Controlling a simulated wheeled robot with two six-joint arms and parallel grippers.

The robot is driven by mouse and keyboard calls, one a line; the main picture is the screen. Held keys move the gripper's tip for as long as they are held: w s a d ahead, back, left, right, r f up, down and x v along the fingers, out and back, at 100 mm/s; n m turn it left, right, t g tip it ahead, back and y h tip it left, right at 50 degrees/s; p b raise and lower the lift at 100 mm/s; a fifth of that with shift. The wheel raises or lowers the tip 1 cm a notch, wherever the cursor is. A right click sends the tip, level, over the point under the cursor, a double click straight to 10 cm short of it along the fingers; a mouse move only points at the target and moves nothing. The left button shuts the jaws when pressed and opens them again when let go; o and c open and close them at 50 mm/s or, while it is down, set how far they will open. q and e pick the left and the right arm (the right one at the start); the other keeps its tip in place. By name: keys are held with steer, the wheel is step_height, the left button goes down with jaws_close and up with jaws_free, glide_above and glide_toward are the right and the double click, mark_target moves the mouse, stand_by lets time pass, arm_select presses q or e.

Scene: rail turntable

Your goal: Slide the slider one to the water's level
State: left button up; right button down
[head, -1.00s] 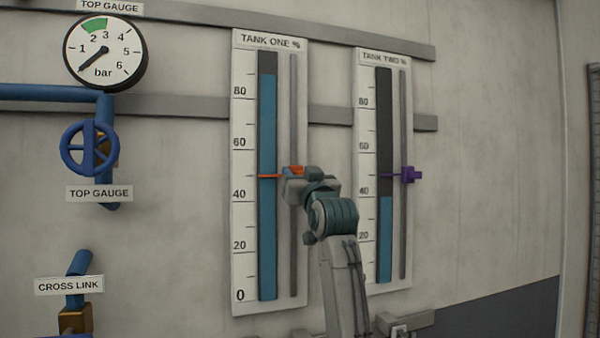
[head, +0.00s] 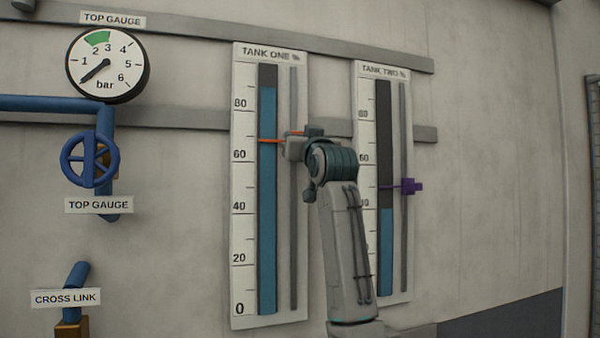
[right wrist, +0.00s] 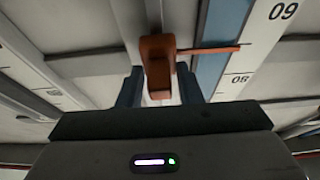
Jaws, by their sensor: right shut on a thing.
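The tank one panel (head: 240,285) is on the wall. Its blue water column (head: 267,200) tops out a little above the 80 mark. The orange slider one pointer (head: 270,141) stands a little above 60, below the water's top. My right gripper (head: 297,146) is shut on the slider's orange knob and hides most of it in the head view. In the right wrist view, the knob (right wrist: 157,65) sits between the fingers (right wrist: 160,86), and its pointer reaches across the blue column. My left gripper is not in view.
The tank two panel (head: 366,72) stands close to the right, partly behind my right arm, with a purple slider (head: 410,186). A gauge (head: 107,64), a blue handwheel (head: 90,159) and pipes are at the left. The slot above slider one looks clear.

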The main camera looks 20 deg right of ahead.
step_height(320, 180, up, 13)
steer(key=shift+r, duration=0.1)
stand_by(0.3)
steer(key=c, duration=1.3)
jaws_free()
steer(key=shift+s, duration=0.1)
steer(key=shift+s+f, duration=0.2)
steer(key=shift+f, duration=0.1)
steer(key=b+v, duration=0.7)
steer(key=v, duration=0.3)
steer(key=shift+s+b, duration=0.1)
steer(key=shift+b, duration=0.3)
